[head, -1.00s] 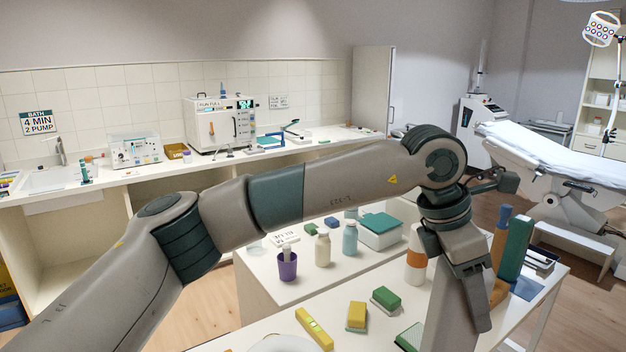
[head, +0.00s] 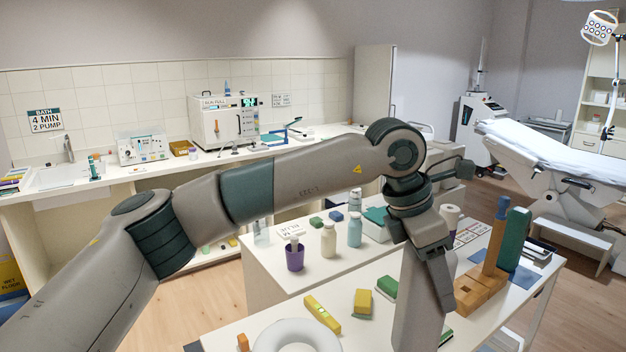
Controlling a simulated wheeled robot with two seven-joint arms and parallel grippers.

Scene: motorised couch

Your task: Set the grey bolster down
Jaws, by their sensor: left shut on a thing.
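My left gripper (head: 437,278) hangs from the wrist, pointing down, over the right part of the near table. It is shut on a long pale grey piece (head: 415,310), which looks like the grey bolster. The bolster is upright and slightly tilted. Its lower end runs out of the bottom of the picture, so I cannot tell whether it touches anything. The near table (head: 235,340) shows around it. My right gripper is not in view.
A wooden stand (head: 478,290) and a tall green block (head: 514,238) stand to the right of the gripper. A yellow block (head: 362,302), a green block (head: 387,286), a yellow level (head: 322,313) and a white ring (head: 262,341) lie to the left. Bottles (head: 329,240) stand farther back.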

